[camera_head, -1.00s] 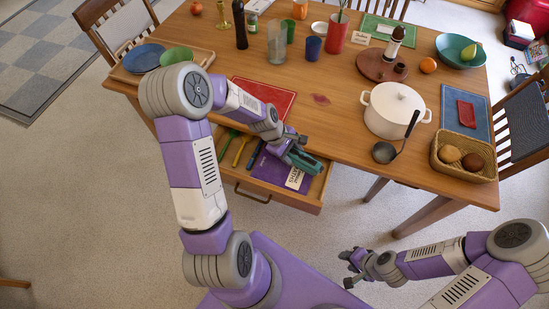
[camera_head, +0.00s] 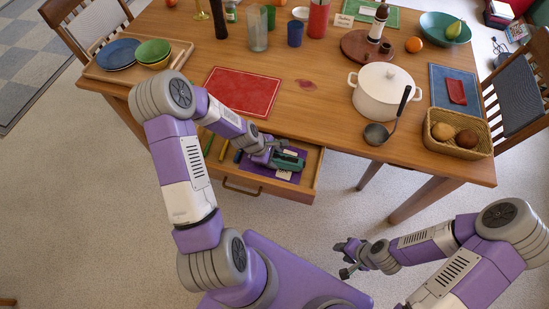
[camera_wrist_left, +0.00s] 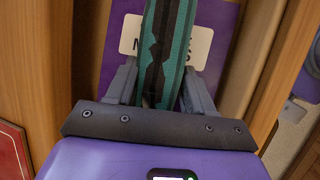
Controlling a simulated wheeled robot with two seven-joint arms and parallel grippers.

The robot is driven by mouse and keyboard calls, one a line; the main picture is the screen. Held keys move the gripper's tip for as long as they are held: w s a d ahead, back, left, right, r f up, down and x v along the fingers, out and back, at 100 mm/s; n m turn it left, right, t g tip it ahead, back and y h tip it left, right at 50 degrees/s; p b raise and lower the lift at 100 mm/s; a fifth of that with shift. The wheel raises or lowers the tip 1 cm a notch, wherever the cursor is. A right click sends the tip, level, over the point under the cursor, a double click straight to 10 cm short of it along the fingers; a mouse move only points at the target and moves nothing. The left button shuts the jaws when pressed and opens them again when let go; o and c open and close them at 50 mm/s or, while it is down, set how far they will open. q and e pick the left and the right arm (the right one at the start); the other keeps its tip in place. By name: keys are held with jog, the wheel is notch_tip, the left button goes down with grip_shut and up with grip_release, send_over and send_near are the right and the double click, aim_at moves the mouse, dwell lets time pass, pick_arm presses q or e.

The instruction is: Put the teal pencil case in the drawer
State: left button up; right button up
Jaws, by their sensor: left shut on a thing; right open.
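The teal pencil case (camera_head: 287,161) is in my left gripper (camera_head: 276,158), over the open drawer (camera_head: 309,177) at the table's front. In the left wrist view the case (camera_wrist_left: 165,50) stands between the two fingers (camera_wrist_left: 158,82), with a dark jagged pattern along it. Below it a purple book with a white label (camera_wrist_left: 205,45) lies in the drawer. I cannot tell whether the case touches the book. My right gripper (camera_head: 347,258) is open and empty, low in front of the table.
Pens and other slim items (camera_head: 223,150) lie in the drawer's left part. On the table are a red mat (camera_head: 241,91), a white pot (camera_head: 383,92) with a ladle (camera_head: 377,134) beside it, and a bread basket (camera_head: 457,151). The floor in front is clear.

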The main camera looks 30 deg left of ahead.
pick_arm(q)
jog(key=shift+r, duration=0.15)
jog(key=o, duration=1.2)
jog(key=shift+f, duration=0.2)
jog(key=shift+c, duration=0.2)
jog(key=shift+r, duration=0.15)
jog(key=p+v, duration=0.3)
jog(key=v, duration=0.9)
jog(key=shift+s, duration=0.15)
